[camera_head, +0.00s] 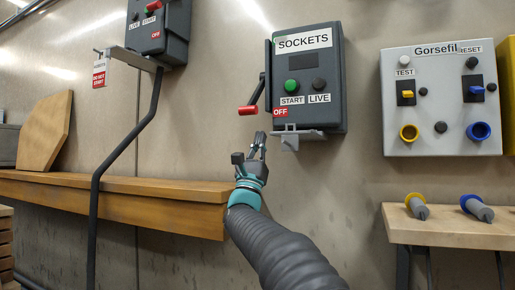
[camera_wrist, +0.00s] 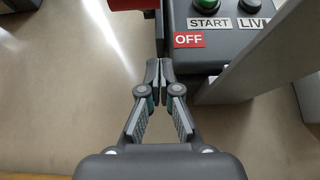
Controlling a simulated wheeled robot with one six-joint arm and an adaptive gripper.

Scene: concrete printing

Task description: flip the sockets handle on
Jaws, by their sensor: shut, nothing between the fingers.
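The dark grey SOCKETS box (camera_head: 308,82) hangs on the wall, with a green START button (camera_head: 291,86), a LIVE label and a red OFF label (camera_head: 280,113). Its handle has a red grip (camera_head: 248,110) on a dark lever at the box's left side, and the grip is low, beside the OFF label. My gripper (camera_head: 257,141) is just below the grip, with its fingers pointing up. In the wrist view my gripper (camera_wrist: 159,68) has its fingertips together and empty. The red grip (camera_wrist: 132,4) shows at the top edge, ahead and left of the fingertips, apart from them.
A grey bracket (camera_head: 298,134) juts out under the SOCKETS box, close to the right of my gripper; it also shows in the wrist view (camera_wrist: 262,62). A wooden ledge (camera_head: 120,195) is at left. The Gorsefil box (camera_head: 440,125) and a wooden shelf (camera_head: 450,232) with plugs are at right.

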